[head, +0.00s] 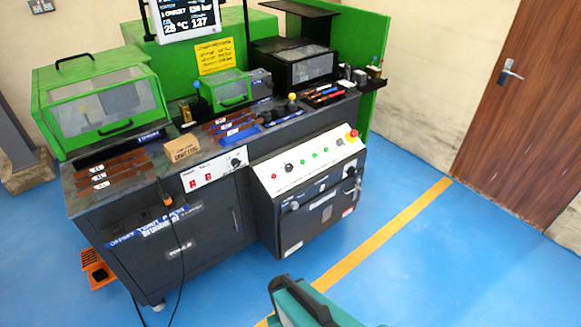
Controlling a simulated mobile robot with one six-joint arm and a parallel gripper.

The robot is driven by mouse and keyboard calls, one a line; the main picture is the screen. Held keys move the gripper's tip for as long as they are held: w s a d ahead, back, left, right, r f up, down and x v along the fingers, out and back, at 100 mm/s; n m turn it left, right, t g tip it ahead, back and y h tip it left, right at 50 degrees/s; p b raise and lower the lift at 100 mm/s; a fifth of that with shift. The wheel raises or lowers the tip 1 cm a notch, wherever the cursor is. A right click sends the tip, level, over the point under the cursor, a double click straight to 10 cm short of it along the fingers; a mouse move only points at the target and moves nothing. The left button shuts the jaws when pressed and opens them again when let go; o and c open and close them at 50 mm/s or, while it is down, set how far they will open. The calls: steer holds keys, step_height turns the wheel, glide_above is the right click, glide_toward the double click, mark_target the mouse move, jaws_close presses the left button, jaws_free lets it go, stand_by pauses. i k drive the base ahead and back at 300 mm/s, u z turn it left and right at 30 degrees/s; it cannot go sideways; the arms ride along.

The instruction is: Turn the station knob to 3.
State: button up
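A small dark round knob (236,162) sits at the right end of a white panel (208,172) on the front of the dark bench, beside two red switches. Another dark knob (289,168) sits on the sloped white control panel (310,160) to the right, near a row of green buttons. Which of them is the station knob, and the number each points to, are too small to read. My gripper's fingers cannot be made out; only a teal and black part, likely of my arm, shows at the bottom edge, well away from the knobs.
A red emergency button (352,134) tops the sloped panel's right end. A cardboard box (182,148) and copper bars (110,172) lie on the bench. A black cable (181,255) hangs down the front. An orange crate (97,270) stands lower left. Blue floor (400,255) in front is clear.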

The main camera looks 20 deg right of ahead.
mark_target(289, 167)
steer(key=u, duration=0.65)
steer(key=k, duration=0.4)
steer(key=z, duration=0.1)
steer(key=i, duration=0.8)
steer(key=u, duration=0.05)
